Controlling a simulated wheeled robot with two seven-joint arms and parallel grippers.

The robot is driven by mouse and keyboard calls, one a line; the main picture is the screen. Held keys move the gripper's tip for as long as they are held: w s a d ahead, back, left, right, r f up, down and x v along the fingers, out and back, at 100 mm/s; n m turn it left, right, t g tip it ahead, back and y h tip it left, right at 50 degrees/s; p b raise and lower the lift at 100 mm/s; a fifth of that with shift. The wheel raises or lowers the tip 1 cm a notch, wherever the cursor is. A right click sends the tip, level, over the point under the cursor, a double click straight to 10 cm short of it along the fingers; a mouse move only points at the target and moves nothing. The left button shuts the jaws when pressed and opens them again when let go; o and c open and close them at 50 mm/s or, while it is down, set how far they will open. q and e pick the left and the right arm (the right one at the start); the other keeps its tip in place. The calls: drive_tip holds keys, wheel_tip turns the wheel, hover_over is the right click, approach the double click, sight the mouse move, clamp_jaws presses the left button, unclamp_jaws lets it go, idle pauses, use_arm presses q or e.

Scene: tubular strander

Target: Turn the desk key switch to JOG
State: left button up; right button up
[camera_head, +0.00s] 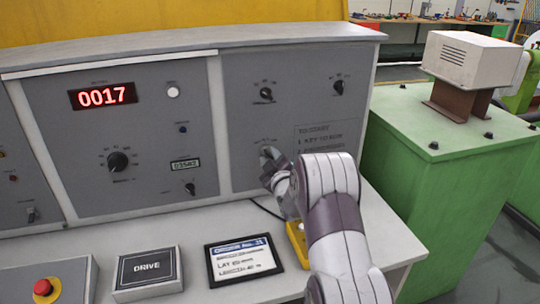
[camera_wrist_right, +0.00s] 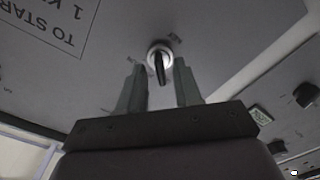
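The desk key switch (camera_wrist_right: 160,57) has a round silver collar and a dark key, set in the grey panel. In the head view, my right gripper (camera_head: 270,162) is at the panel's lower right section and covers most of the switch. In the right wrist view, the two fingers of my right gripper (camera_wrist_right: 159,84) are open, one on each side of the key. I see a gap on both sides, so the key is not gripped. The small markings around the switch are too small to read. My left gripper is not in view.
A "TO START" label (camera_head: 330,135) is right of the switch. Other knobs (camera_head: 266,94) sit above it. The desk holds an order display (camera_head: 243,260), a DRIVE box (camera_head: 147,268), a red button (camera_head: 43,287) and a yellow item (camera_head: 298,240) partly behind my arm.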

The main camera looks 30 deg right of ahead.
drive_tip(key=shift+w+d+f, duration=0.1)
drive_tip(key=shift+w, duration=0.35)
clamp_jaws()
drive_tip(key=shift+s, duration=0.1)
drive_tip(key=m+b, duration=0.2)
drive_tip(key=m, duration=0.1)
drive_tip(key=shift+m+b, duration=0.3)
drive_tip(key=shift+m, duration=0.1)
drive_tip(key=shift+m+b, duration=0.55)
drive_tip(key=shift+m, duration=0.65)
drive_tip(key=shift+m+b, duration=0.4)
drive_tip(key=shift+m, duration=0.9)
drive_tip(key=shift+r, duration=0.2)
